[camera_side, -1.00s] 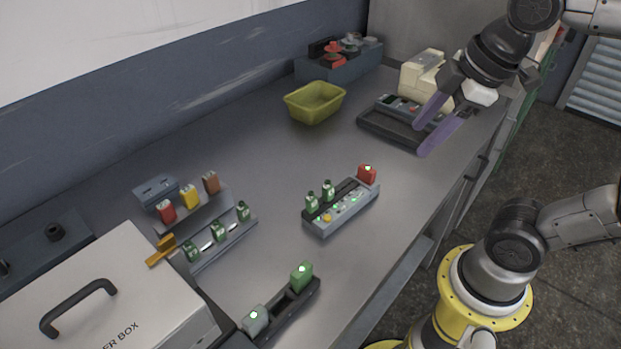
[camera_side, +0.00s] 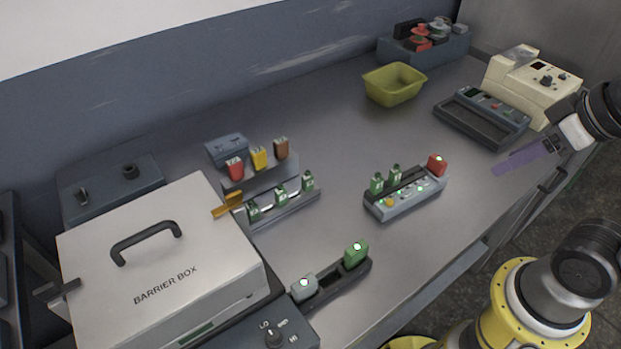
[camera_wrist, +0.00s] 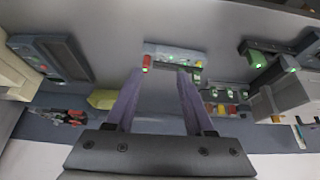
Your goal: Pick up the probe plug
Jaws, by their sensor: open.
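No plug carries a readable label, so I cannot tell which is the probe plug. A grey socket block (camera_side: 410,203) at mid-bench holds two small green plugs (camera_side: 377,184) and a red plug (camera_side: 437,166) at its right end. A dark holder (camera_side: 331,286) near the front edge holds a larger green plug (camera_side: 356,254) and a grey plug (camera_side: 304,288), both with lit tops. My gripper (camera_side: 505,163) is open and empty, above the bench's right front side, right of the block. In the wrist view its purple fingers (camera_wrist: 158,75) stand apart, with the red plug (camera_wrist: 146,62) beyond them.
A stepped rack (camera_side: 285,205) with red, yellow, brown and green plugs stands left of the block. A barrier box (camera_side: 160,255) fills the left. A yellow-green bin (camera_side: 394,85), dark tray device (camera_side: 480,120) and cream instrument (camera_side: 530,85) stand behind. Bare bench surrounds the block.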

